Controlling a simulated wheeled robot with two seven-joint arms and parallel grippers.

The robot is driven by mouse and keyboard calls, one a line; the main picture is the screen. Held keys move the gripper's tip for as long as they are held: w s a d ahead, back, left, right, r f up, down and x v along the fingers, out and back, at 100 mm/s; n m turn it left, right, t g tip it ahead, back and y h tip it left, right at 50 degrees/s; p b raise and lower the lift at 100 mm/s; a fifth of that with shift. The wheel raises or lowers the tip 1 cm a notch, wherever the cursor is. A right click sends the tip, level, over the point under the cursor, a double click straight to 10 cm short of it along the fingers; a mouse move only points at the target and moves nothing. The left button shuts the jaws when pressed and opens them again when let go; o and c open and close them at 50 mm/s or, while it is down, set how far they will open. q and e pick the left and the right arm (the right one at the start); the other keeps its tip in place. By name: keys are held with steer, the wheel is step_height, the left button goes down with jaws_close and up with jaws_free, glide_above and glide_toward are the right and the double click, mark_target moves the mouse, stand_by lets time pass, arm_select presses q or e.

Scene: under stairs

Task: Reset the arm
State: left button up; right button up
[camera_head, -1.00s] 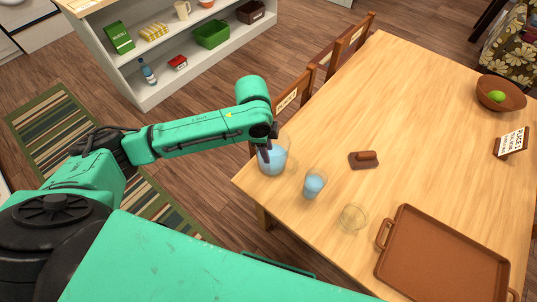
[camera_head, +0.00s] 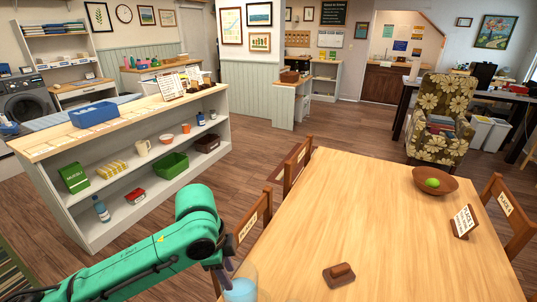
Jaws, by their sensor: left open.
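My left arm comes in from the lower left, and its green forearm bends down at the table's near left corner. My left gripper (camera_head: 227,272) is open at the upper left side of a clear jug (camera_head: 241,290) with blue liquid. The fingers overlap the jug's rim in the picture; I cannot tell whether they touch it. The jug stands at the near left of the wooden table (camera_head: 375,215), cut off by the bottom edge. My right gripper is not in view.
On the table are a brown block-like item (camera_head: 339,274), a brown bowl (camera_head: 435,182) with a green fruit, and a small sign (camera_head: 464,221). Wooden chairs (camera_head: 254,215) stand at the table's sides. A white shelf unit (camera_head: 95,230) stands beyond my arm.

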arm_select(q)
steer(key=s+d+f+n+t+h, duration=0.2)
steer(key=d+f+n+h, duration=0.15)
steer(key=f+n, duration=0.2)
steer(key=s+a+f+n+y, duration=0.3)
steer(key=s+a+n, duration=0.15)
steer(key=a, duration=0.25)
steer(key=s+a+f+n+y, duration=0.2)
steer(key=s+a+f+n, duration=0.2)
steer(key=s+a, duration=0.25)
steer(key=s+f+x, duration=0.1)
steer(key=s+x, duration=0.2)
steer(key=x, duration=0.8)
steer(key=s+x, duration=0.2)
steer(key=x, duration=0.9)
steer(key=s+a+f+g, duration=0.1)
steer(key=s+a+f, duration=0.2)
steer(key=s+f, duration=1.2)
steer(key=s, duration=0.3)
steer(key=shift+a+g, duration=0.25)
steer(key=shift+g, duration=0.15)
